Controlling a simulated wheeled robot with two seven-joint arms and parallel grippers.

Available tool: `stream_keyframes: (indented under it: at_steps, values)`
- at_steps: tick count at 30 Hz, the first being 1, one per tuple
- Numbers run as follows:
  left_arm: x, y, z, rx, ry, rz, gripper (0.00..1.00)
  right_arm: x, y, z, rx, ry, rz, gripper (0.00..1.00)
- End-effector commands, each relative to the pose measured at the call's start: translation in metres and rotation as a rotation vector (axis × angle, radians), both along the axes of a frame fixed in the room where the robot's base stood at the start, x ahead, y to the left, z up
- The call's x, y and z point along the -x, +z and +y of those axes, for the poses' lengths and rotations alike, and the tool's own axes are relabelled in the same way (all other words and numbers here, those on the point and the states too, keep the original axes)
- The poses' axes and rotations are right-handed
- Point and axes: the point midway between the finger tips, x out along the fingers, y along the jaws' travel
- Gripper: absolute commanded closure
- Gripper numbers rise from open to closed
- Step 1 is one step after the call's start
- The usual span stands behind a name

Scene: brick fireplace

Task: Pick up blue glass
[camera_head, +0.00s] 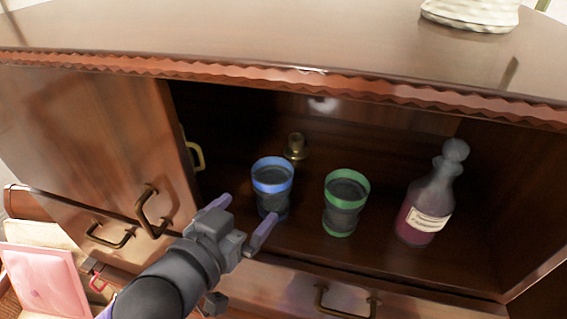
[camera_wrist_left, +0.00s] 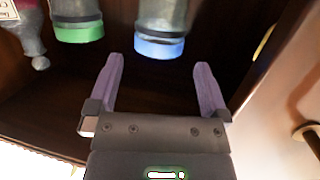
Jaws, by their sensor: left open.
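The blue glass (camera_head: 271,187), dark with blue bands, stands upright on the cabinet shelf, left of a green-banded glass (camera_head: 344,203). My left gripper (camera_head: 240,222) is open and empty at the cabinet opening, in front of the blue glass. In the head view one finger overlaps the lower edge of the blue glass; I cannot tell whether they touch. In the left wrist view the blue glass (camera_wrist_left: 160,45) lies ahead of the two purple fingers of the left gripper (camera_wrist_left: 157,80), not between them. The green-banded glass (camera_wrist_left: 77,32) is beside it there. My right gripper is not seen.
A bottle of dark red liquid (camera_head: 427,205) with a round stopper stands at the right of the shelf. A small brass knob (camera_head: 296,146) is behind the glasses. A wooden door (camera_head: 100,150) with handles is at the left. The tabletop (camera_head: 260,38) overhangs the shelf.

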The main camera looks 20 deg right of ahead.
Motion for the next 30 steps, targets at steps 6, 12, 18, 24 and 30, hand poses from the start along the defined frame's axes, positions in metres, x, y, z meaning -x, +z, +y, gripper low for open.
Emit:
stream_keyframes:
  at_steps: [6,12,18,24,30]
  values:
    - [-0.027,-0.006,-0.027,0.001,0.000,-0.002,0.00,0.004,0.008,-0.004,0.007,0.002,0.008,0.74]
    - [-0.051,-0.007,-0.054,-0.002,0.001,-0.002,0.00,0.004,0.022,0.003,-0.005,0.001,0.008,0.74]
    - [-0.065,-0.015,-0.068,-0.001,0.000,-0.003,0.00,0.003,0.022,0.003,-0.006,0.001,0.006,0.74]
    - [-0.065,-0.016,-0.068,-0.002,0.001,-0.002,0.04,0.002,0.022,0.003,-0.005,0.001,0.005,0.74]
    - [-0.065,-0.016,-0.068,-0.002,0.001,-0.002,0.47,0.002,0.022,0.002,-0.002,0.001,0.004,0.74]
